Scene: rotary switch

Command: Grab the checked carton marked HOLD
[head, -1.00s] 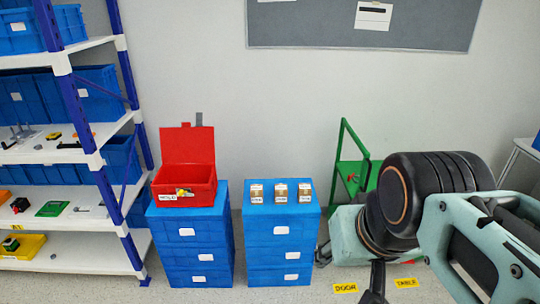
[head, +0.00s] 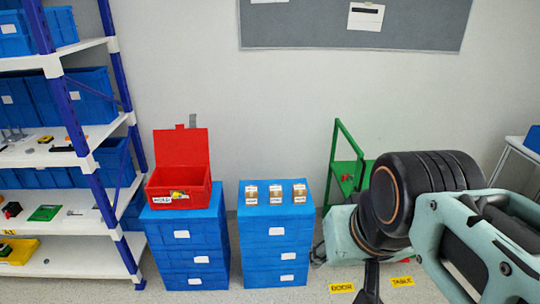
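Three small brown-and-white cartons stand in a row on top of the right blue crate stack (head: 275,235): a left carton (head: 251,194), a middle carton (head: 275,194) and a right carton (head: 299,194). Each has a white label on its front. The print is too small to read, so I cannot tell which is marked HOLD or checked. My arm fills the lower right. Only a dark part toward my gripper (head: 369,292) shows at the bottom edge, to the right of and nearer than the cartons. Its fingers are not clearly visible.
An open red box (head: 180,190) with a labelled front stands on the left blue crate stack (head: 188,250). A shelf rack (head: 70,262) is at the left. A green frame (head: 345,165) stands behind my arm. Yellow floor labels (head: 342,288) lie at lower right.

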